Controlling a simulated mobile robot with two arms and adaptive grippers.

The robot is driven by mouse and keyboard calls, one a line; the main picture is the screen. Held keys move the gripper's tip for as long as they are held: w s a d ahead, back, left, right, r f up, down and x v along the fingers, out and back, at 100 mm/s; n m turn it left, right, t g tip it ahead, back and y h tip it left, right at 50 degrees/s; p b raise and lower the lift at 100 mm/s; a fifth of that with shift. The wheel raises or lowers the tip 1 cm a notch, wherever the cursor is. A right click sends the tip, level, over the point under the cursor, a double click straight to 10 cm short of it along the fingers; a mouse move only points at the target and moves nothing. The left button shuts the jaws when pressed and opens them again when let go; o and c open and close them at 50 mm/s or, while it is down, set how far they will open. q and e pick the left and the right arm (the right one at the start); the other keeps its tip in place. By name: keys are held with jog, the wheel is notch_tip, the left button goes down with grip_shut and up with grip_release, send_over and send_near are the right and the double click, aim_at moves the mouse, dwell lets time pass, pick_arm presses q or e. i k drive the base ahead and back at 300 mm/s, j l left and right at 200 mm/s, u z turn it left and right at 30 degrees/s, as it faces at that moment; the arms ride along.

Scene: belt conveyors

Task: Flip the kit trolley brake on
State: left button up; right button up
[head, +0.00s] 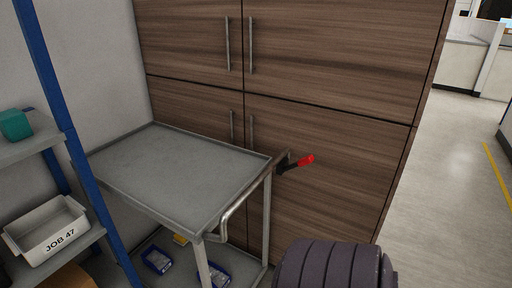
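The kit trolley (180,172) is a grey metal cart with a flat, empty top and a lower shelf. It stands in front of the wooden cabinet. A lever with a black base and red tip (306,160) sticks out at the trolley's right far corner, tilted up to the right. It looks like the brake lever. A bent metal handle (236,208) is on the trolley's near right side. Neither of my grippers is in view. A dark ribbed rounded shape at the bottom right may be part of my arm.
A wooden cabinet (330,60) stands behind the trolley. A blue-posted shelf rack (52,70) at left holds a white bin marked JOB 47 (50,228) and a teal item (15,124). Blue bins (157,260) sit on the trolley's lower shelf. Open floor (455,190) lies at right.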

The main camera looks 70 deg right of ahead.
aim_at(309, 159)
jog(key=z, duration=2.4)
